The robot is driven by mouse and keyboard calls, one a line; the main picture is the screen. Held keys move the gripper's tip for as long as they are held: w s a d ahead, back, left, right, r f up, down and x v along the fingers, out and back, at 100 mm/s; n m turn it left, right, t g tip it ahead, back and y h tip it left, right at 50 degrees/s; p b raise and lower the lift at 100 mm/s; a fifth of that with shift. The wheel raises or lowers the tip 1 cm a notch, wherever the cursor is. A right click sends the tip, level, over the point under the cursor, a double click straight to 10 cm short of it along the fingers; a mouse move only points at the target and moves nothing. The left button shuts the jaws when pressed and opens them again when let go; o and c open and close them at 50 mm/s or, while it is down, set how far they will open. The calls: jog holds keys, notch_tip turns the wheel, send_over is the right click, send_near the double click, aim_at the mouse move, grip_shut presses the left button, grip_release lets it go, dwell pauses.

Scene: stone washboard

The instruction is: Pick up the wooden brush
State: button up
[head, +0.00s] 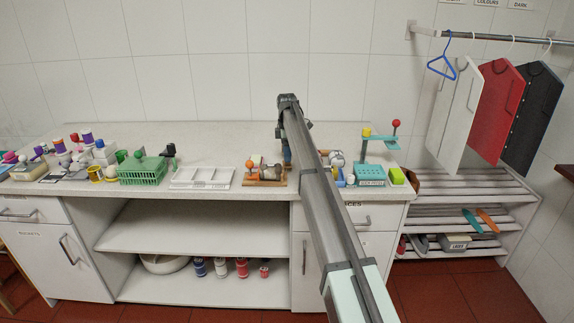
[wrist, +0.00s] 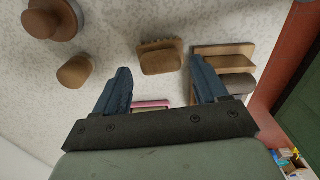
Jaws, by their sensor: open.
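In the wrist view a brown wooden block with a comb-like toothed edge, which looks like the wooden brush (wrist: 161,62), lies on the speckled worktop. It sits just beyond the gap between my fingertips. My gripper (wrist: 160,78) is open, its two blue fingers apart, with nothing seen held between them. In the head view my gripper (head: 287,155) hangs over the worktop, mostly hidden behind my arm. I cannot make out the brush clearly in that view.
In the wrist view a wooden holder with a grey cylinder (wrist: 232,84) is right of the brush. A brown rounded piece (wrist: 75,72) is at left. In the head view a white tray (head: 202,178), green basket (head: 143,170) and teal box (head: 369,174) stand along the worktop's front.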

notch_tip(320, 180, down, 4)
jog(key=shift+f, duration=0.15)
jog(key=shift+c, duration=0.2)
jog(key=c, duration=0.7)
jog(key=shift+o, duration=0.2)
notch_tip(320, 180, up, 10)
jog(key=shift+r, duration=0.1)
